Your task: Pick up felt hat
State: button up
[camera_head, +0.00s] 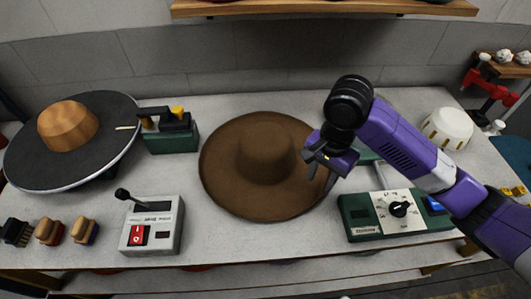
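The brown felt hat (266,157) lies on the table with its crown up and its wide brim flat, near the middle of the camera_head view. My gripper (318,173) is at the hat's right side, over or beside the right edge of the brim. The gripper's fingers are small and dark in this view, and I cannot tell whether they are open or touching the brim. My purple arm reaches in from the right and hides a little of the brim's right edge.
A black round press with a wooden block (68,126) stands at left. A green device (172,138), a grey switch box (153,226) and several brushes (49,231) are nearby. A green dial box (392,214) sits close right of the hat. A shelf (325,8) hangs above.

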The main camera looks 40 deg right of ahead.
aim_at(318, 196)
jog(key=shift+s+d+f, duration=0.15)
jog(key=shift+f, duration=0.5)
jog(key=shift+s+d+f, duration=0.15)
jog(key=shift+f, duration=0.45)
jog(key=shift+f+p, duration=0.3)
jog(key=shift+f, duration=2.35)
jog(key=shift+c, duration=0.5)
grip_shut()
